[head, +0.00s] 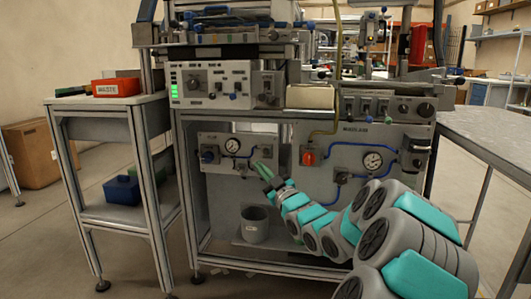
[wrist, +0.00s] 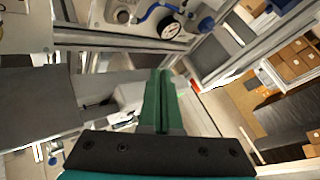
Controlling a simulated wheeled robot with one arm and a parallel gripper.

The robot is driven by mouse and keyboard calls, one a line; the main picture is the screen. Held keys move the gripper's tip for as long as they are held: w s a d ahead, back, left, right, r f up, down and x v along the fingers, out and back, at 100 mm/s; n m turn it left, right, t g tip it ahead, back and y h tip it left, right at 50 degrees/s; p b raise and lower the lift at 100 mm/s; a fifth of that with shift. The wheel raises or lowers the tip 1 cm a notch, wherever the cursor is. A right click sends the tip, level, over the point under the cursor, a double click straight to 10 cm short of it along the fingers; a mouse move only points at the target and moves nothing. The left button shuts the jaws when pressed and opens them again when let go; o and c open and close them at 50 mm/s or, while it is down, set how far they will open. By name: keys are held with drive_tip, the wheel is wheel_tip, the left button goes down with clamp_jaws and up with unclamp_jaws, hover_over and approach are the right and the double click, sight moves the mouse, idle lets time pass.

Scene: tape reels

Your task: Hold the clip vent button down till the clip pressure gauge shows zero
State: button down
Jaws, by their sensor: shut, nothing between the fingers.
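My gripper (head: 263,168) has green fingers and is in front of the lower part of the machine, just right of the left panel (head: 218,139). In the wrist view its fingers (wrist: 160,75) are together, with nothing between them. The left panel bears a round gauge (head: 232,145) and a small dark fitting. The right panel bears another round gauge (head: 373,160), blue tubing and a red part (head: 309,156). A white gauge (wrist: 171,28) beside blue tubing shows in the wrist view, apart from my fingers. I cannot tell which gauge is the clip one, read its needle, or pick out the vent button.
A grey bucket (head: 254,224) stands on the machine's lower shelf. A red WASTE bin (head: 116,87) is on the side table at left, with a blue box (head: 122,190) below. A grey table (head: 495,135) stands at right. The floor at front left is mostly clear.

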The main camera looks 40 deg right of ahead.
sight(267, 157)
drive_tip(key=w+d+p, duration=0.2)
drive_tip(key=d, duration=0.1)
drive_tip(key=w+d+p, duration=0.3)
drive_tip(key=shift+w+d, duration=0.25)
idle(2.1)
drive_tip(key=shift+w+d, duration=0.25)
drive_tip(key=shift+d, duration=0.05)
drive_tip(key=shift+w+d, duration=0.25)
drive_tip(key=shift+d, duration=0.05)
idle(0.7)
drive_tip(key=shift+s+a, duration=0.1)
drive_tip(key=shift+a, duration=0.05)
drive_tip(key=shift+s+a+b, duration=0.4)
drive_tip(key=shift+a+b, duration=0.05)
drive_tip(key=shift+b, duration=0.25)
drive_tip(key=shift+s+a, duration=0.1)
